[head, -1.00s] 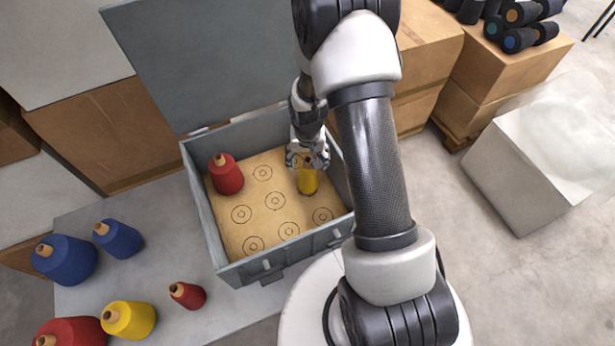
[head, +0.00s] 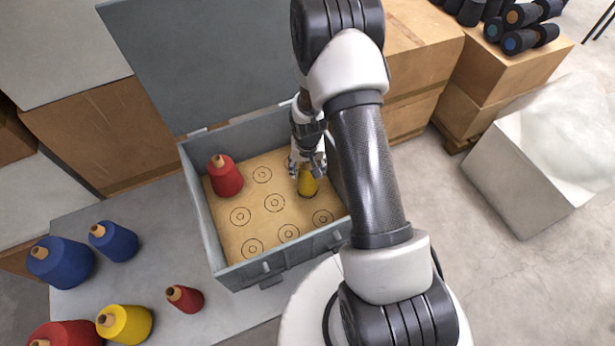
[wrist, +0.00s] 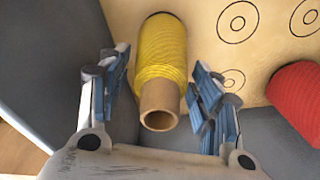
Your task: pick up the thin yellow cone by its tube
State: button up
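The thin yellow cone (head: 307,183) stands on the marked board inside the grey box, near its right wall. In the wrist view the yellow cone (wrist: 161,55) shows its bare cardboard tube (wrist: 159,104) toward the camera. My gripper (head: 307,168) is just above the cone in the head view and partly covers it. In the wrist view my gripper (wrist: 165,88) is open, with one finger on each side of the cone and tube. A gap shows between the fingers and the tube on both sides.
The grey box (head: 206,225) has its lid (head: 200,60) open behind. A red cone (head: 225,177) stands at the board's left; empty ring marks cover the board (head: 255,215). Blue (head: 62,262), yellow (head: 127,325) and red cones (head: 186,298) stand on the grey surface at left.

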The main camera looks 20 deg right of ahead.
jog(key=c, duration=0.9)
jog(key=shift+r, duration=0.1)
